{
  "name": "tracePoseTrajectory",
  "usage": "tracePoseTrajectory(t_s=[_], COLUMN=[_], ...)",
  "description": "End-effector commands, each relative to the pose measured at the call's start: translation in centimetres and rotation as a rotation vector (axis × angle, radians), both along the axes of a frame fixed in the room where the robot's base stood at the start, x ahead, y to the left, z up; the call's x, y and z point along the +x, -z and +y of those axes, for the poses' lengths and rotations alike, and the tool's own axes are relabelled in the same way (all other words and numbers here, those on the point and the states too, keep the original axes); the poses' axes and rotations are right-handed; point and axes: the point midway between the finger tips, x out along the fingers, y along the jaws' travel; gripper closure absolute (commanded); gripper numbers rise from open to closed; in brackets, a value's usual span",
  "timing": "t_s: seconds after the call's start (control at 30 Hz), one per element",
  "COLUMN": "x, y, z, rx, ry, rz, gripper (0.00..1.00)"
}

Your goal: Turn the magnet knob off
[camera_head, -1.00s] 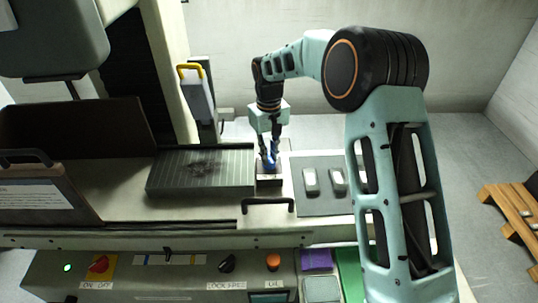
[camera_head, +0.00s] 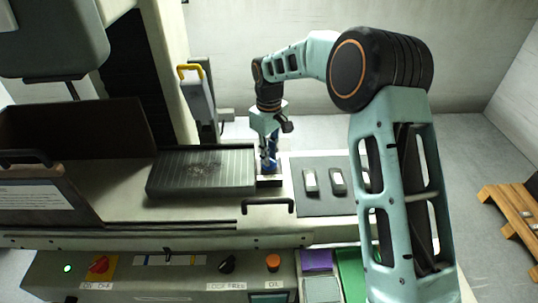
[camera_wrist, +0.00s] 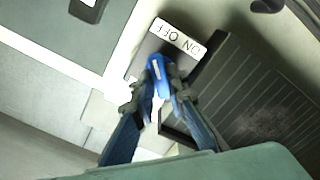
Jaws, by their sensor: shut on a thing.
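The magnet knob (camera_wrist: 157,70) is small and bright blue, with a pale mark along it. In the wrist view it sits just under the white ON OFF label (camera_wrist: 180,38), which reads upside down there. My gripper (camera_wrist: 159,92) is shut on the knob, one finger on each side. In the head view my gripper (camera_head: 269,163) points down at the right end of the ribbed dark magnet plate (camera_head: 170,180). The fingers mostly hide the knob there, and I cannot read which way it points.
A grey mat (camera_head: 322,207) with metal pieces lies right of the knob. A black handle (camera_head: 267,201) is in front. A yellow-topped post (camera_head: 199,95) stands behind. The control panel (camera_head: 130,280) with a red switch runs along the front edge.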

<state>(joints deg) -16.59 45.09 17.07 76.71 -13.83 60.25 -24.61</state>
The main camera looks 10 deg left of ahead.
Motion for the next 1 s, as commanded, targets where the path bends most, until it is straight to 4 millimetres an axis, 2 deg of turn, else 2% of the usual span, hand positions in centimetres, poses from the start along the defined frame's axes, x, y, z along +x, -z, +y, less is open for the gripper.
tracePoseTrajectory(t_s=[0.13,0.17,0.3,0.67,0.77,1.0], x=[0.0,0.0,0.0,0.1,0.1,0.1], y=[-0.1,-0.1,0.0,-0.6,-1.9,-7.0], z=[0.0,0.0,0.0,0.0,0.1,0.1], rx=[0.0,0.0,0.0,0.001,0.002,0.002], ry=[-0.002,-0.002,-0.001,0.0,0.0,-0.001], rz=[-0.001,-0.001,-0.001,-0.003,-0.005,-0.006], gripper=[1.0,0.85,0.7,0.7,0.7,0.7])
